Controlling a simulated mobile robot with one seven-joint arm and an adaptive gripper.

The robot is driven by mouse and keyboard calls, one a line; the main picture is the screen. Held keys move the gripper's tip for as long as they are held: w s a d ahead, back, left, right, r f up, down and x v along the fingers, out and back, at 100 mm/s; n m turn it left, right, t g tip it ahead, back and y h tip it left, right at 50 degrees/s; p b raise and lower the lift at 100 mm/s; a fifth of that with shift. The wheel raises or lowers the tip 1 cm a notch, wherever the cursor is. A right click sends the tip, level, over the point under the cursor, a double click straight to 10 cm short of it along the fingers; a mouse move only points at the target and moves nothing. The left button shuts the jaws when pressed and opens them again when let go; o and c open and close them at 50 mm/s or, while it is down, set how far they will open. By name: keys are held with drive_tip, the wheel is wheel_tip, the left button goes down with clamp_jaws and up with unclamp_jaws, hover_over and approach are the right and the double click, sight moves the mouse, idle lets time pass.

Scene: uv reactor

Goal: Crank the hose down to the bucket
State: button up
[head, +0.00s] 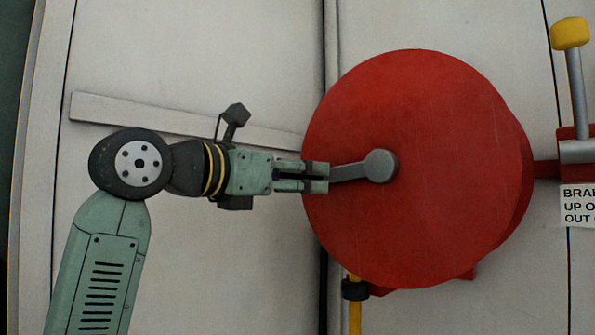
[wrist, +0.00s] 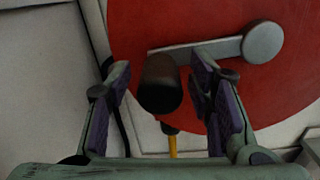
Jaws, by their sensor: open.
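A red reel drum (head: 420,120) is mounted on the pale wall. A grey crank arm (head: 352,172) runs left from its round hub (head: 381,166). My gripper (head: 318,177) is at the arm's left end. In the wrist view the dark crank handle (wrist: 160,85) points toward me between my open fingers, with gaps visible on both sides. In the head view my gripper hides the handle. The yellow hose (head: 355,316) with a black collar (head: 355,289) hangs below the drum; some yellow also shows in the wrist view (wrist: 172,145). No bucket is in view.
Right of the drum stands a lever with a yellow knob (head: 570,33) on a red bracket. A sign (head: 578,206) below it is cut off by the frame edge. A pale bar (head: 150,114) crosses the wall behind my arm.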

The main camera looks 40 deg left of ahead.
drive_tip(key=shift+c, duration=0.3)
clamp_jaws()
idle(0.4)
